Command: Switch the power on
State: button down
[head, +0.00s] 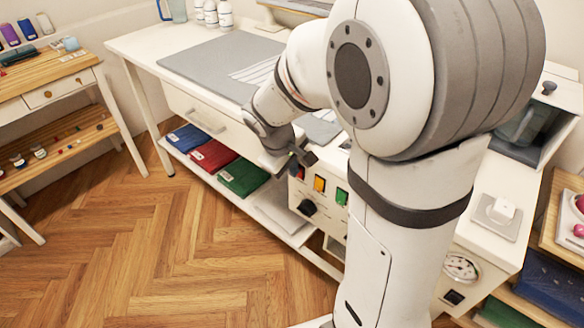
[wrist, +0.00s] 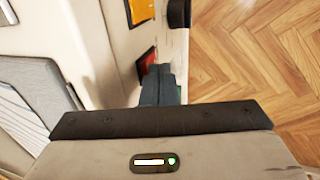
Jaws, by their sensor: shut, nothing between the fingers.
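The control panel (head: 326,212) is on the front of a white unit at the table. It carries an orange switch (head: 319,183), a green switch (head: 341,197) and a black knob (head: 307,207). A red switch (wrist: 147,61) shows in the wrist view, partly hidden by my fingers. The orange switch (wrist: 140,10) and the black knob (wrist: 178,12) show farther up there. My gripper (head: 302,157) is shut and empty at the panel's left end; its fingertips (wrist: 161,70) are right by the red switch. I cannot tell whether they touch it. No power label is readable.
A gauge (head: 460,268) and a dark switch (head: 453,297) are on the unit at right. The wooden floor (head: 150,250) is clear.

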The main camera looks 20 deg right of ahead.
jog(key=shift+a, duration=0.1)
jog(key=s+a+r+p, duration=0.1)
jog(key=s+a+r, duration=0.4)
jog(key=a+r, duration=0.2)
jog(key=shift+a+r, duration=0.4)
jog(key=shift+r, duration=0.1)
jog(key=s+d+r+m+y+p, duration=0.3)
jog(key=s+d+r+m+p, duration=0.3)
jog(key=s+r+p, duration=0.5)
jog(key=shift+s+r+p, duration=0.35)
jog(key=shift+r+p, duration=0.3)
jog(key=shift+p, duration=0.4)
